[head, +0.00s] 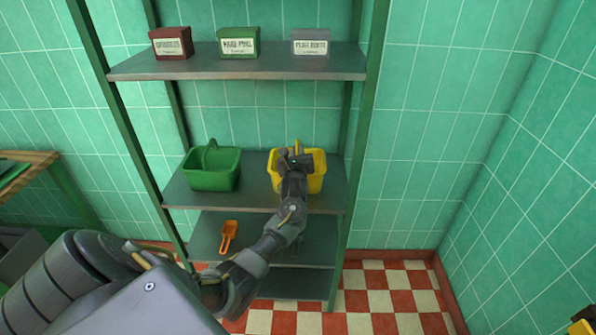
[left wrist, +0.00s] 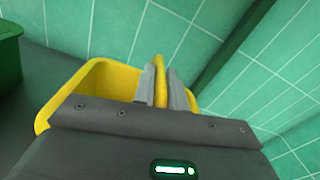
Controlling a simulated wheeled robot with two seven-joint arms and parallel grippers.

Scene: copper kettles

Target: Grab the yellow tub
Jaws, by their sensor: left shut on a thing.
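The yellow tub (head: 316,172) stands on the middle shelf of the rack in the head view, at its right side. In the left wrist view the tub (left wrist: 100,82) shows behind my gripper, with its handle standing upright. My left gripper (head: 297,155) reaches over the tub from the front. In the left wrist view its two fingers (left wrist: 165,85) are on either side of the yellow handle and shut on it. My arm hides part of the tub's front. My right gripper is not in view.
A green tub (head: 211,170) stands left of the yellow one on the same shelf (head: 255,195). Three boxes sit on the upper shelf (head: 240,66). An orange scoop (head: 228,234) lies on a lower shelf. Green rack posts (head: 350,150) flank the shelves.

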